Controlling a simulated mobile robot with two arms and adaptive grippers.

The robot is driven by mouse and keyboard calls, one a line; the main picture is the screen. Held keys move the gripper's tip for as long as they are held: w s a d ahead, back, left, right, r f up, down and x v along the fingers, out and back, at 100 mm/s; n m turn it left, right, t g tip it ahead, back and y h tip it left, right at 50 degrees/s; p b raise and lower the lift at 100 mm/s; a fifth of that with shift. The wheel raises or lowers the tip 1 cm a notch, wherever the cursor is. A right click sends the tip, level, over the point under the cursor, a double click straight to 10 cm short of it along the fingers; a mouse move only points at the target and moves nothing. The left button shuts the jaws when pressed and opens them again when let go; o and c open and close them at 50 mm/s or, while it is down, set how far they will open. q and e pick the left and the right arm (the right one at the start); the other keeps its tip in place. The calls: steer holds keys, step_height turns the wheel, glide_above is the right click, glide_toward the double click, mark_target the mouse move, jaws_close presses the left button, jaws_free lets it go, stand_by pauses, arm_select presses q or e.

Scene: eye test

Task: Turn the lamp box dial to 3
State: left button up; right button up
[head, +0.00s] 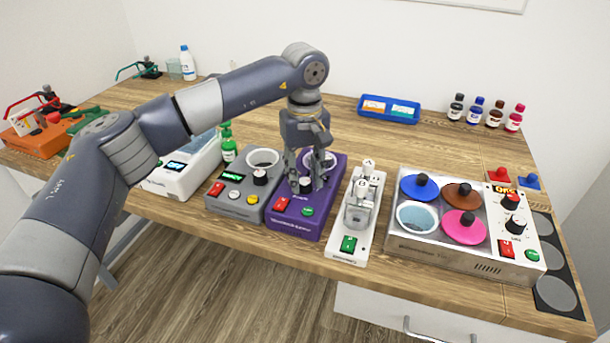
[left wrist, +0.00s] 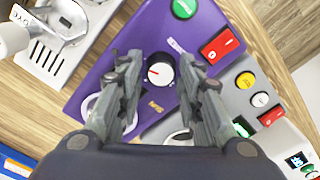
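A purple box (head: 295,222) near the table's front has a black dial (head: 305,187), a red switch and a green button. No label that I can read names it the lamp box. In the left wrist view, the dial (left wrist: 160,72) has a pale cap with a red mark toward the picture's left; scale numbers cannot be read. My left gripper (head: 306,178) points down over the purple box (left wrist: 150,45). Its fingers (left wrist: 161,68) are open, one on each side of the dial, with gaps visible. My right gripper is not in view.
A grey box (head: 238,203) with its own dial stands close on the left. A white device (head: 348,235) with a metal holder stands on the right, then a silver bath (head: 415,247) with coloured lids.

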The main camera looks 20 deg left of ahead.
mark_target(304, 181)
arm_select(q)
steer(key=shift+f, duration=0.1)
steer(key=shift+s, duration=0.1)
step_height(304, 181, up, 12)
steer(key=shift+r, duration=0.1)
stand_by(0.5)
stand_by(0.3)
